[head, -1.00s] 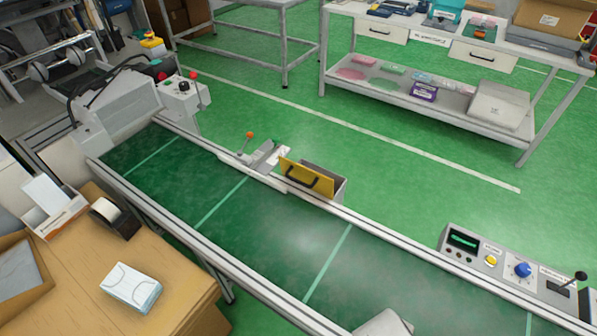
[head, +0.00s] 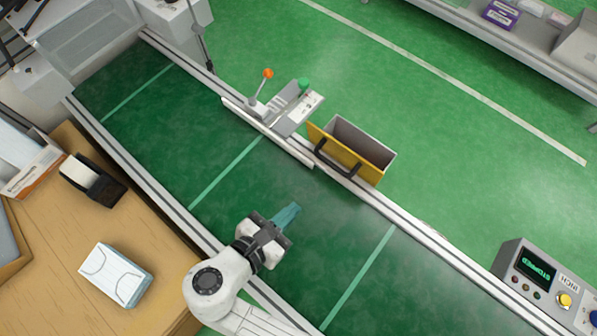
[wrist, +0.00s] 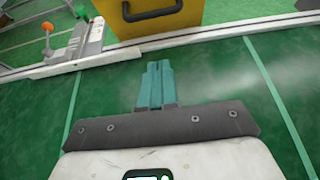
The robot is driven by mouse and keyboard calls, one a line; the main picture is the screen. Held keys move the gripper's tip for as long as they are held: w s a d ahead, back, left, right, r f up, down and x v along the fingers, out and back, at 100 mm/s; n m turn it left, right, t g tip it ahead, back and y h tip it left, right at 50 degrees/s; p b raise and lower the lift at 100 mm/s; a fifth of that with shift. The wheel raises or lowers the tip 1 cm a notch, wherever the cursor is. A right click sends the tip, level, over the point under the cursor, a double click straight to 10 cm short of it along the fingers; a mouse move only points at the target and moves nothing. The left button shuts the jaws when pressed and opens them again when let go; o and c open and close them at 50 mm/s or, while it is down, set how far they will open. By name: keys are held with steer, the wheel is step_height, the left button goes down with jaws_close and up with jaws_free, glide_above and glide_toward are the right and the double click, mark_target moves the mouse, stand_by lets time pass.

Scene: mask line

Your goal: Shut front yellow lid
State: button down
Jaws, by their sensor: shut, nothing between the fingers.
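The yellow lid (head: 343,154) with its black handle (head: 336,160) stands at the belt side of a grey open-topped bin (head: 362,139) on the conveyor's far rail. The lid is tilted, and the bin's inside shows behind it. In the wrist view the lid's yellow face (wrist: 158,17) and the lower part of its black handle (wrist: 152,11) show at the top; the rest is cut off. My gripper (head: 290,212) is over the belt, short of the lid and apart from it. Its teal fingers (wrist: 159,68) are together and empty, pointing toward the lid.
A lever with an orange knob (head: 267,74) and a green button (head: 303,84) stand left of the bin on the rail. A control box (head: 540,275) reading STOPPED is at the right. A wooden table (head: 60,240) with boxes is at the left. The belt around my gripper is clear.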

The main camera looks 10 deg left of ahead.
steer(key=x, duration=0.8)
steer(key=shift+d+f+b, duration=0.1)
steer(key=shift+f+b, duration=0.05)
steer(key=shift+b, duration=0.25)
steer(key=shift+w+d+r, duration=0.25)
steer(key=shift+w+d, duration=0.1)
steer(key=shift+w, duration=0.2)
steer(key=shift+w+d+r, duration=0.2)
steer(key=shift+w+d, duration=0.2)
steer(key=shift+w, duration=0.2)
steer(key=shift+w+d+r, duration=0.25)
steer(key=shift+w+d, duration=0.1)
steer(key=shift+w, duration=0.2)
steer(key=shift+r+p, duration=0.15)
steer(key=shift+p, duration=0.3)
steer(key=shift+w+d+r+g+p, duration=0.2)
steer(key=shift+r+g+p, duration=0.1)
steer(key=shift+p, duration=0.55)
